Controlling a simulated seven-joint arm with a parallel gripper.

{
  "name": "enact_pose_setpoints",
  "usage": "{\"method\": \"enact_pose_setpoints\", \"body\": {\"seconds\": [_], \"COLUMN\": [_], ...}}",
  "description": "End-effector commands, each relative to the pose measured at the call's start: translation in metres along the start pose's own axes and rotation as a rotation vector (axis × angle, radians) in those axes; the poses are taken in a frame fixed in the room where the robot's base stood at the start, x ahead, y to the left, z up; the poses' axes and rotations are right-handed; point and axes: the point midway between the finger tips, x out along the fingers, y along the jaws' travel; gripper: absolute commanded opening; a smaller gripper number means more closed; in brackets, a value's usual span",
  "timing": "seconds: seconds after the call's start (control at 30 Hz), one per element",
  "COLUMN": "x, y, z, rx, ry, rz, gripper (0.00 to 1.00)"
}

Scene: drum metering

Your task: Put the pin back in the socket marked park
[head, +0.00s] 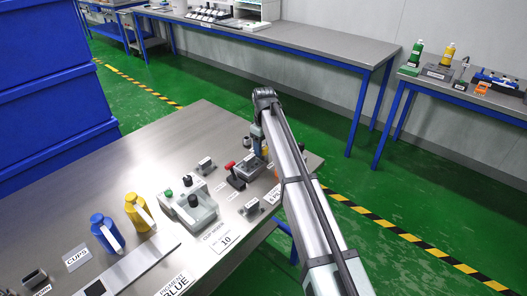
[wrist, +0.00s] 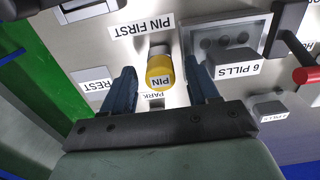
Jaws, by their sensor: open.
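The pin (wrist: 160,74) has a yellow head marked PIN and shows in the middle of the wrist view. A pale cylindrical part shows at its far side. My gripper (wrist: 159,68) is open, with one dark blue finger on each side of the pin and a visible gap to both. The PARK label (wrist: 153,95) lies just on the near side of the pin and is partly covered. The park socket's hole is not visible, and I cannot tell how the pin is seated. In the head view my arm hides most of this spot.
A PIN FIRST label (wrist: 140,27) is beyond the pin and a REST label (wrist: 96,85) is to its left. A recessed grey tray (wrist: 222,42) marked 6 PILLS is at right, near a red-tipped lever (wrist: 304,75). Yellow (head: 138,211) and blue (head: 106,233) bottles stand farther along the table.

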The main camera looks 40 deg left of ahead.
Motion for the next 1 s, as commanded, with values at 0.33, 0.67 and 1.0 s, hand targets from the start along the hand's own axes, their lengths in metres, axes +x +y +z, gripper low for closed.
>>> {"method": "enact_pose_setpoints", "body": {"seconds": [0.33,0.67,1.0], "x": [-0.0001,-0.0001,-0.0001], "y": [-0.0003,-0.0003,-0.0003], "z": [0.0,0.0,0.0], "rx": [0.0,0.0,0.0], "ry": [0.0,0.0,0.0], "rz": [0.0,0.0,0.0], "gripper": [0.6,0.54,0.21]}}
